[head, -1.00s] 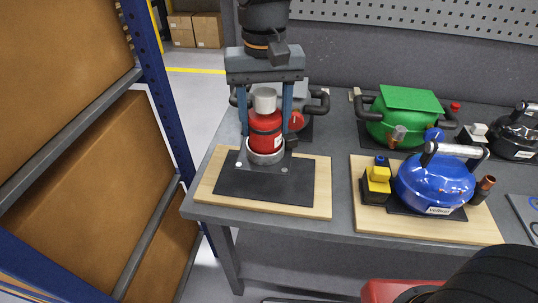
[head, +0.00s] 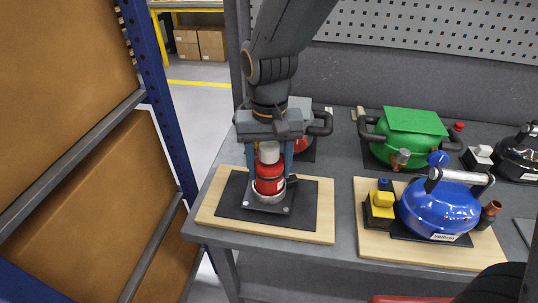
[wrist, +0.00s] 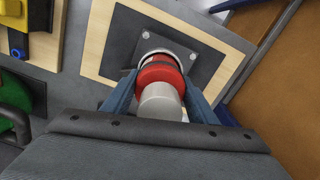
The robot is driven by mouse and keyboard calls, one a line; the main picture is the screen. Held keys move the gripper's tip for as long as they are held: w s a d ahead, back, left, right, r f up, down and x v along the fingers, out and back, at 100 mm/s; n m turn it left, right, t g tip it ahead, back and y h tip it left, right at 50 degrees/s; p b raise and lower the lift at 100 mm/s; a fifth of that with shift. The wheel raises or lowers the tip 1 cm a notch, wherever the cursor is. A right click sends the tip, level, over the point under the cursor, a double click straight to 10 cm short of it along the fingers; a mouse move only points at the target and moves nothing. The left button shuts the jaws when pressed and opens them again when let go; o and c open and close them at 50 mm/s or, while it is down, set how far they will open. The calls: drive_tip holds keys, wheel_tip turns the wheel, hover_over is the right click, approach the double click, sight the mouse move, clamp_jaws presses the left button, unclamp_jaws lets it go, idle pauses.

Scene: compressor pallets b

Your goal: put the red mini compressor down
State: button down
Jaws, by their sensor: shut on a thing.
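The red mini compressor (head: 269,186), a red cylinder with a grey cap and a dark square foot, stands upright over the dark mat (head: 306,205) of the left wooden pallet (head: 327,212). My gripper (head: 269,170) points down and is shut around its body, one finger on each side. The foot looks on or just above the mat; I cannot tell whether it touches. In the wrist view the compressor (wrist: 160,73) sits between the two blue-grey fingers, its foot over the pallet's dark mat.
A blue compressor (head: 438,208) stands on the right pallet (head: 365,239). A green compressor (head: 412,137) stands behind it, a black one (head: 517,142) at far right. Another compressor is partly hidden behind my gripper. A shelf with boxes (head: 143,180) stands left of the table.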

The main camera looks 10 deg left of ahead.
drive_tip(key=shift+f, duration=0.75)
drive_tip(key=shift+f, duration=0.1)
drive_tip(key=c, duration=0.7)
unclamp_jaws()
drive_tip(key=shift+c, duration=0.2)
wheel_tip(320, 180, up, 12)
drive_tip(key=shift+r+b, duration=0.1)
drive_tip(key=shift+b, duration=1.05)
